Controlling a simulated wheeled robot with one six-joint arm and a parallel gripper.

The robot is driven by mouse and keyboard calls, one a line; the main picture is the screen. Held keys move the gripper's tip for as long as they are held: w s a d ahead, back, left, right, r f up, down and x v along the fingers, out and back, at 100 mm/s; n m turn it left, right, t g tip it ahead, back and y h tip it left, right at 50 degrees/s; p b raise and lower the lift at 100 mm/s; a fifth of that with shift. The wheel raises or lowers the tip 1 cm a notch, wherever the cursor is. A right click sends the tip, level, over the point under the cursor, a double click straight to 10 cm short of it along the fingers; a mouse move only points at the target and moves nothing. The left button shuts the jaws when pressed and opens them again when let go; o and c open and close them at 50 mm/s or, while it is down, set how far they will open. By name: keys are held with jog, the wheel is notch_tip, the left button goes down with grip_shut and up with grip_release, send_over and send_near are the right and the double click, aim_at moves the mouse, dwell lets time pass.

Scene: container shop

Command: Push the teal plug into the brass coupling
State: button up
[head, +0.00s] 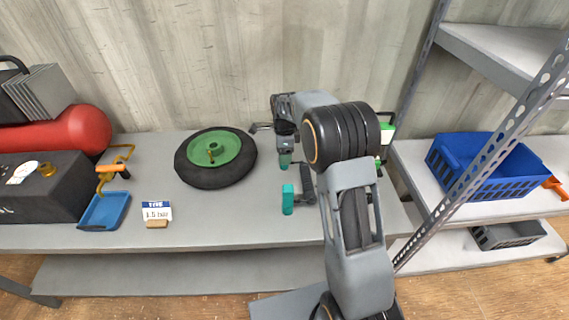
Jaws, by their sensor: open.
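My gripper (287,180) is above the right half of the bench, left of my forearm. Two teal pieces, a near upright one and a smaller far one, sit apart with dark parts beside them; they look like its open fingertips. I cannot make out a separate teal plug with certainty. My arm hides part of the bench.
A black wheel with green hub (234,150) lies between tank and gripper. A blue tray (105,211), an orange-handled tool (113,172) and a "1.5 bar" card (157,211) are at left. A blue crate (504,185) stands on the right rack. The front middle of the bench is clear.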

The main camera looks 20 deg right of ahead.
jog(key=shift+a+f, duration=0.15)
jog(key=shift+f, duration=1.8)
jog(key=shift+c, duration=0.3)
jog(key=c, duration=0.9)
